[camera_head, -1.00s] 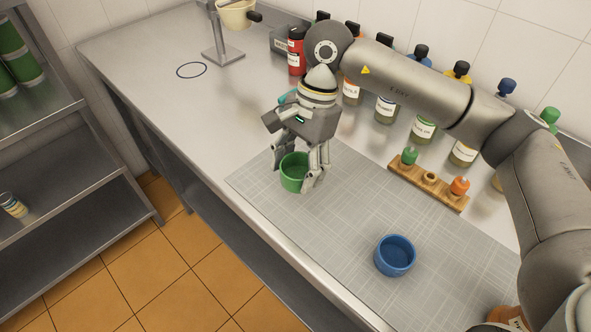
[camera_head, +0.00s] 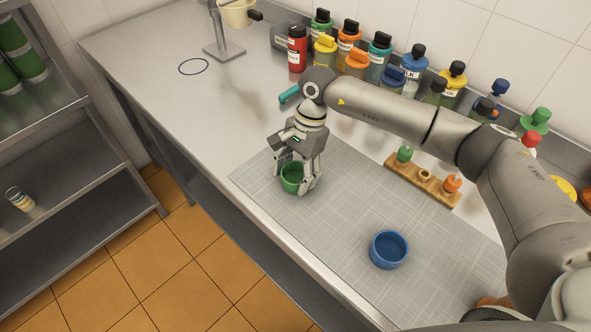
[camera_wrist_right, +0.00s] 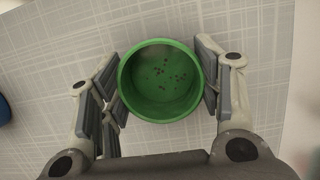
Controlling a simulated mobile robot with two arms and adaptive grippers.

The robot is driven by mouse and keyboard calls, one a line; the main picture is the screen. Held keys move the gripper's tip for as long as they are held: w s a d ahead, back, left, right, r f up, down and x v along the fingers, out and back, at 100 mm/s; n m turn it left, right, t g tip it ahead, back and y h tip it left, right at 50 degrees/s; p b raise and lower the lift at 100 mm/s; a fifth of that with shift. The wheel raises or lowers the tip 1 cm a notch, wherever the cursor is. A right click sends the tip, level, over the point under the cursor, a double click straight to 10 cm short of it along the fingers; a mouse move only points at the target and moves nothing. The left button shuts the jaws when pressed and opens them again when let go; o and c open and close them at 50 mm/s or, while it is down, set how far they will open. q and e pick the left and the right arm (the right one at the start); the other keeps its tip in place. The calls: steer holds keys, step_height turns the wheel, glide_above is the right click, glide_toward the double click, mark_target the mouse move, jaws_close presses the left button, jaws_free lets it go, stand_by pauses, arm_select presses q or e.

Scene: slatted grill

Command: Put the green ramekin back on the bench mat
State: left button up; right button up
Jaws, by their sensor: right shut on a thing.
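The green ramekin (camera_head: 291,178) is at the far-left part of the grey bench mat (camera_head: 335,215) in the head view. My right gripper (camera_head: 296,180) is shut on it, one finger on each side. In the right wrist view the ramekin (camera_wrist_right: 160,80) sits between the finger pads, seen from above, with small dark bits inside. The mat (camera_wrist_right: 60,35) lies under it. I cannot tell whether its base touches the mat. My left gripper is not in view.
A blue ramekin (camera_head: 389,249) stands on the near part of the mat. A wooden rack (camera_head: 424,176) with small green and orange items is to the right. Several bottles line the wall. A dark ring (camera_head: 193,67) marks the bare bench at the far left.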

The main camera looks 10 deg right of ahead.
steer(key=shift+f, duration=0.15)
steer(key=o, duration=1.1)
steer(key=shift+r, duration=0.3)
steer(key=shift+b+v, duration=1.95)
steer(key=shift+v, duration=3.95)
steer(key=shift+f, duration=0.1)
